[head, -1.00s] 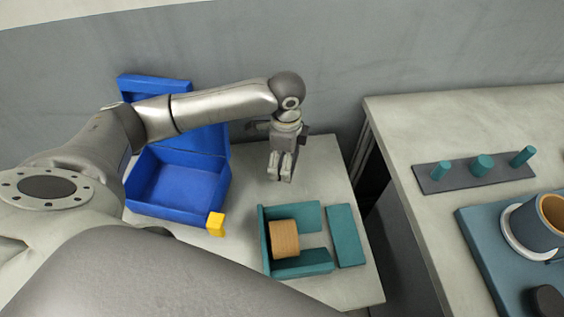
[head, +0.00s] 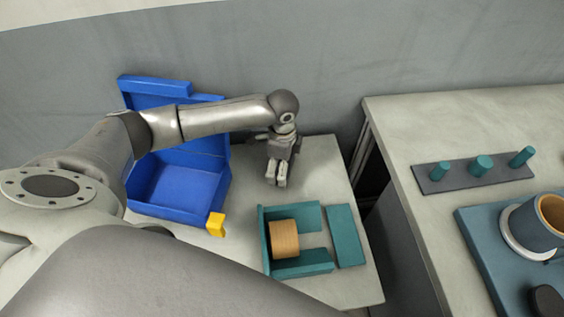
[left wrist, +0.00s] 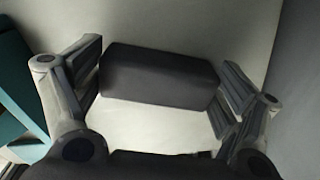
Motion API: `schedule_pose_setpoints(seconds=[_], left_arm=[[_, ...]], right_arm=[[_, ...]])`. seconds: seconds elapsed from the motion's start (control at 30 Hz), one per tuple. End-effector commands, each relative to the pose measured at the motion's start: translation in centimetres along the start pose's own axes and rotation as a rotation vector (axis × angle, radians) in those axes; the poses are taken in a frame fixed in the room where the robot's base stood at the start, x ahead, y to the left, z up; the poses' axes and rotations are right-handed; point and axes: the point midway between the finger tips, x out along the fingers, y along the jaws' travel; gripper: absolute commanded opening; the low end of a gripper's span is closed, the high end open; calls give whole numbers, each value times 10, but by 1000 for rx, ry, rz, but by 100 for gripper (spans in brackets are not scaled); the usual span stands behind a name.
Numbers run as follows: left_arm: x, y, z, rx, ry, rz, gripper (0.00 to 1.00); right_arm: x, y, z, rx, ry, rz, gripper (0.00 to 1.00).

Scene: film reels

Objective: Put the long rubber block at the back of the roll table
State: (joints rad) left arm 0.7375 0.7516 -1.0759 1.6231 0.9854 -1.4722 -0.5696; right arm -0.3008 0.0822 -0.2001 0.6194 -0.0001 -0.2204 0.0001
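The long rubber block (left wrist: 160,72) is a dark grey bar in the left wrist view. It lies crosswise between the two spread fingers of my left gripper (left wrist: 162,82), its ends close to the pads. I cannot tell whether the pads touch it. In the head view, my left gripper (head: 276,181) points down over the rear part of the pale roll table (head: 312,164), near the wall. I cannot make out the block there; the gripper and arm likely hide it. My right gripper is out of view.
A blue open box (head: 180,190) stands left on the table, with a yellow block (head: 216,224) at its corner. A teal holder (head: 304,268) with a wooden roll (head: 284,238) and a teal slab (head: 345,235) lie in front. A second table (head: 400,120) stands right, across a gap.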

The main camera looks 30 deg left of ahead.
Motion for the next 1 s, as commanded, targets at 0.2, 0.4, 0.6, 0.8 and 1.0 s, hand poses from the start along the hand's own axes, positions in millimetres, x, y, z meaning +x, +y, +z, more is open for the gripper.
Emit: schedule_pose_setpoints(seconds=[0.2,0.4,0.6,0.8,1.0], left_arm=[[0,0,0,0,0,0,100],[0,0,0,0,0,0,100],[-18,-1,0,-1,1,-2,100],[-61,-1,0,0,2,-4,100],[-100,-1,0,0,2,-2,100]], right_arm=[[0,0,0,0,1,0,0],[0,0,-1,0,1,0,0],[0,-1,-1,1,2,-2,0],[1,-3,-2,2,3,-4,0],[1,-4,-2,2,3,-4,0]])
